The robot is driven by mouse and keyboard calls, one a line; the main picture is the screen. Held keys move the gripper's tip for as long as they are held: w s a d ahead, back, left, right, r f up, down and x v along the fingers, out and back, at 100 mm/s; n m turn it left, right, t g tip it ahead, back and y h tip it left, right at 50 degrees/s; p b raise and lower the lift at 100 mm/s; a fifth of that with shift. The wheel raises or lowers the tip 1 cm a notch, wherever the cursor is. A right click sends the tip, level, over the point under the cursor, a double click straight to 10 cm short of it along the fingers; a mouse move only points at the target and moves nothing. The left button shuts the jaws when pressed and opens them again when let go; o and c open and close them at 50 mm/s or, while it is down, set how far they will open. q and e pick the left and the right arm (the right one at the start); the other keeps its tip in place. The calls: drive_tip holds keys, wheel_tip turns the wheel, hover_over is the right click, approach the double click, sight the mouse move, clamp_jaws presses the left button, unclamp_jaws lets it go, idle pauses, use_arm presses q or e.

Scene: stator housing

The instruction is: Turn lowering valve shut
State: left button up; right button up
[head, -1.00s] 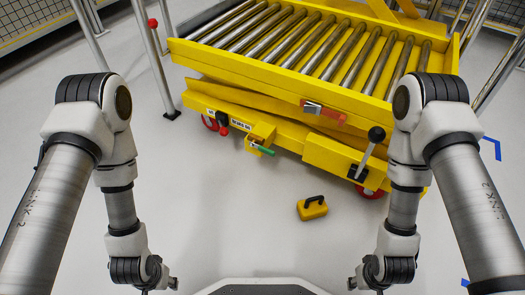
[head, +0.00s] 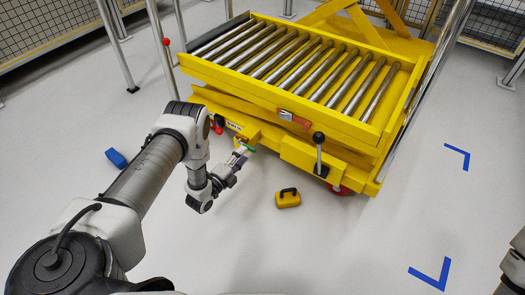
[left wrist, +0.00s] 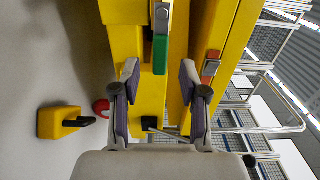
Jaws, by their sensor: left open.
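The lowering valve shows as a green lever (head: 248,147) on the front of the yellow lift table (head: 264,102). In the left wrist view the green lever (left wrist: 160,54) hangs from a grey metal piece (left wrist: 161,18) against a yellow bracket. My left gripper (head: 239,156) is at the lever in the head view. In the left wrist view my left gripper (left wrist: 160,73) is open, its two fingers on either side of the lever's lower end, with gaps on both sides. The lever appears at or just past the fingertips; exact depth is unclear. My right gripper is out of view.
A black-knobbed hand lever (head: 318,150) and a red-orange block with a grey piece (head: 294,119) are on the table's front. A yellow case (head: 288,198) and a blue object (head: 116,158) lie on the floor. Open floor lies in front.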

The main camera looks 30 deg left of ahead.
sight(249, 146)
use_arm(q)
drive_tip(key=w+b, duration=0.1)
drive_tip(key=w, duration=0.1)
drive_tip(key=w+b, duration=0.1)
drive_tip(key=w, duration=0.1)
drive_tip(key=shift+w+d+f, duration=0.15)
drive_tip(key=shift+w+d, duration=0.05)
drive_tip(key=shift+w, duration=0.25)
drive_tip(key=shift+r, duration=0.2)
clamp_jaws()
